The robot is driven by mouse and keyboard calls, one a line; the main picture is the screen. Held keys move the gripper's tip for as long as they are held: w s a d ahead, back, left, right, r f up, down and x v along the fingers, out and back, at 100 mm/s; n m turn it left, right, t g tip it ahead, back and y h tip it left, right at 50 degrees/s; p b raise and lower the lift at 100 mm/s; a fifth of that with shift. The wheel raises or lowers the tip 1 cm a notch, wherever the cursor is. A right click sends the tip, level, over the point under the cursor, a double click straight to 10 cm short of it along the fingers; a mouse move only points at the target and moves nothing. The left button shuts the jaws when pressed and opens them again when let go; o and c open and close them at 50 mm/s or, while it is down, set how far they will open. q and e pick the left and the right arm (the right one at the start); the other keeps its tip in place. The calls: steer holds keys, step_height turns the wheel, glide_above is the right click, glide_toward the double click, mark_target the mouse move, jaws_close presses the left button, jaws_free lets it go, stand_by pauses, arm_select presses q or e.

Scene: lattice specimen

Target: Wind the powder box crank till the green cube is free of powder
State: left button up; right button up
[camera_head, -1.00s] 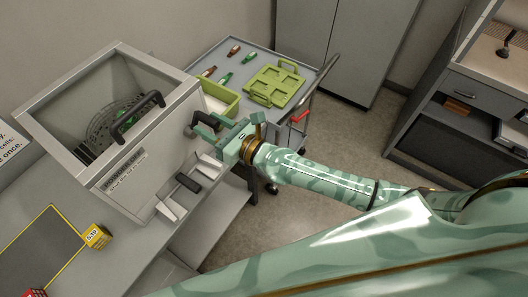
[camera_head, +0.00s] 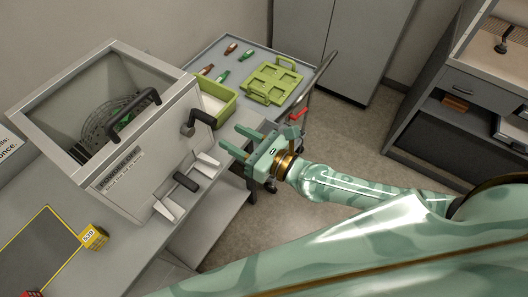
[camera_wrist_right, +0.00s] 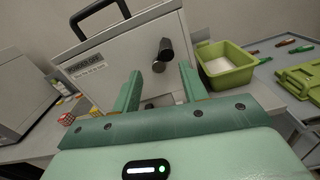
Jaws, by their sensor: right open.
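The powder box (camera_head: 150,160) is a grey, open-topped box on the bench at the left. A round mesh drum or sieve (camera_head: 98,122) is inside the box. A small green patch (camera_head: 125,118) shows there, partly behind a black carrying handle; I cannot tell how much powder covers it. My right gripper (camera_head: 230,137) is open and empty, a little right of the crank and apart from it. My left gripper is out of view.
A black handle (camera_head: 185,181) with pale flaps sits low on the box front. A yellow numbered cube (camera_head: 94,237) lies on the bench.

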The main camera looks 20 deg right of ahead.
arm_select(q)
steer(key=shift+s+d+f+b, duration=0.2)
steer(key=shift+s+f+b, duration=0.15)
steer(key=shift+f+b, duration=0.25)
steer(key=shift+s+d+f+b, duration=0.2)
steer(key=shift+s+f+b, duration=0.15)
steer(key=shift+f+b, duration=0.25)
arm_select(e)
steer(key=v, duration=0.7)
